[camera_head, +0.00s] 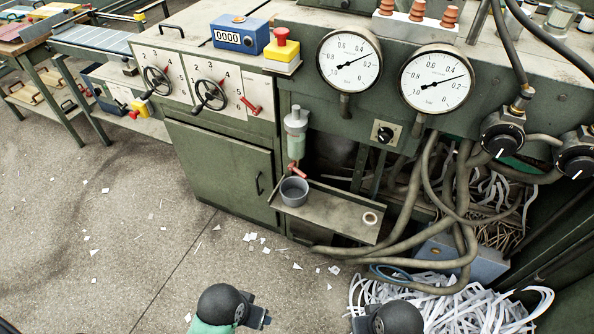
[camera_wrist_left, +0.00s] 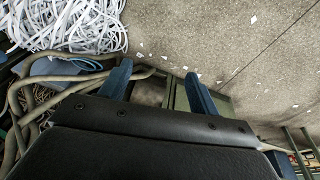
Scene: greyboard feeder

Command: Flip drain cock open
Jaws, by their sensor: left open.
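The drain cock (camera_head: 298,172) is a small red lever at the bottom of a grey-capped bowl with a greenish lower part (camera_head: 297,135) on the front of the green machine, in the head view. A grey cup (camera_head: 294,191) stands below it on a tray. My left gripper shows in the left wrist view (camera_wrist_left: 158,76), with two blue fingers apart and nothing between them. The drain cock cannot be made out in that view. In the head view, dark rounded parts of my arms show at the bottom edge, well short of the machine; no right fingers show.
The metal tray (camera_head: 343,217) juts from the machine. Thick hoses (camera_head: 425,240) hang on its right, above white paper strips (camera_head: 505,312). Two gauges (camera_head: 349,60) and black handwheels (camera_head: 210,95) sit above. The floor (camera_head: 140,230) in front is open, with paper scraps.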

